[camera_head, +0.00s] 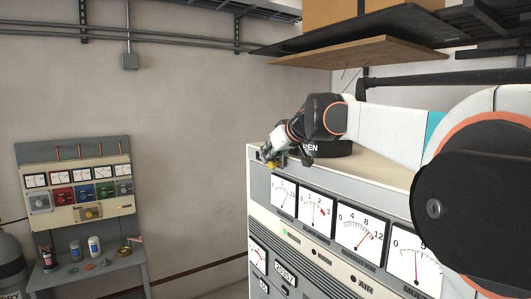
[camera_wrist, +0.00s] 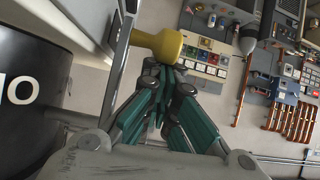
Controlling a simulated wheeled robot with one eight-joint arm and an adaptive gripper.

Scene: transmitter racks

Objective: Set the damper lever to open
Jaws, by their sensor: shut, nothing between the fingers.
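The damper is a dark round drum (camera_head: 335,148) on top of the white meter cabinet, with white lettering partly hidden behind my arm. The drum fills the left of the wrist view (camera_wrist: 30,95), where a white "O" shows. The damper lever is a grey bar (camera_wrist: 119,72) beside the drum, with a yellow knob (camera_wrist: 160,45) sticking out sideways. The knob also shows in the head view (camera_head: 271,164) at the cabinet's front left corner. My gripper (camera_wrist: 170,72) is shut and empty, its fingertips right at the knob; I cannot tell if they touch.
The white cabinet (camera_head: 378,172) carries several dial meters on its front. A shelf with boxes (camera_head: 350,50) hangs above my arm. A panel (camera_head: 77,190) and a small grey bench (camera_head: 90,269) stand at the left wall. The floor between is open.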

